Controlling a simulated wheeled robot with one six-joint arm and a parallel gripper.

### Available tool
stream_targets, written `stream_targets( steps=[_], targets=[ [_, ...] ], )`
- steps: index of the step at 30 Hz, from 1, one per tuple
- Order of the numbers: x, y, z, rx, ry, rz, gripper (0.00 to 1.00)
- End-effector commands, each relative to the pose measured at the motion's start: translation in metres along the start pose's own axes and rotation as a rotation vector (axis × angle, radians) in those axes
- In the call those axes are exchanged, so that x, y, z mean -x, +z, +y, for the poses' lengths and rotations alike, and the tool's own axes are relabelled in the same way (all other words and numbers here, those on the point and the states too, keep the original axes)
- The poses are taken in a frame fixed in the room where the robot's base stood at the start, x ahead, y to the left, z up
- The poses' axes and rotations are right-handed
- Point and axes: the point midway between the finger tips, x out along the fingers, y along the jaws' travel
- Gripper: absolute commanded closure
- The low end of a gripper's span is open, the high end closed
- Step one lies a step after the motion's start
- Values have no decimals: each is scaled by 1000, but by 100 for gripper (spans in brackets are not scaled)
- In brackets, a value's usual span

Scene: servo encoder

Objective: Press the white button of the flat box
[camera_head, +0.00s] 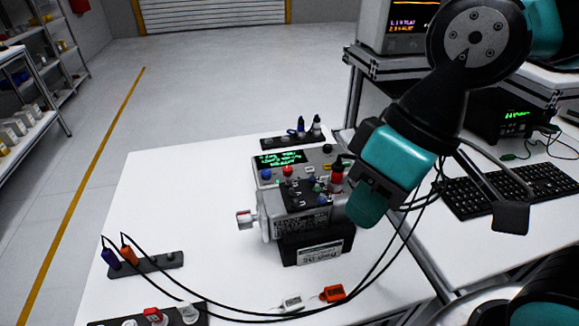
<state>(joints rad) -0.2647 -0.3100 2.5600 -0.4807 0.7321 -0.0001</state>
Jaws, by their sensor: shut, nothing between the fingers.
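The flat box (316,158) is grey and lies on the white table, behind a grey servo unit on a black block. Its face carries a dark display with green text, a blue button and a red button. I cannot make out a white button; the servo unit and my arm cover part of the box's face. My gripper (366,207) is at the end of the black and teal arm, at the right side of the servo unit. It is shut and holds nothing. Its fingertips are hard to make out, and I cannot tell whether it touches anything.
The servo unit (300,219) stands in front of the box. Black cables loop over the table's front from a strip (150,264). A white tag (291,303) and an orange tag (333,293) lie in front. A keyboard (510,190) is right.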

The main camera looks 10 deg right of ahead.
Motion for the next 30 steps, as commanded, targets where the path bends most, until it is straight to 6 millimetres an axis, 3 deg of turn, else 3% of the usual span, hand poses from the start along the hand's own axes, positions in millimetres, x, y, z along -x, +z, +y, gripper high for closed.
stream_targets(
  steps=[8, 11, 14, 18, 22, 26, 30],
  targets=[
    [2, -4, 1, -17, -2, 5, 100],
    [8, -24, 4, -101, -16, 25, 100],
    [16, -61, 14, -279, -46, 69, 100],
    [19, -126, 48, -654, -117, 163, 100],
    [10, -175, 93, -1034, -203, 255, 100],
    [-8, -205, 142, -1406, -302, 343, 100],
    [-31, -214, 188, -1738, -406, 424, 100]
  ],
)
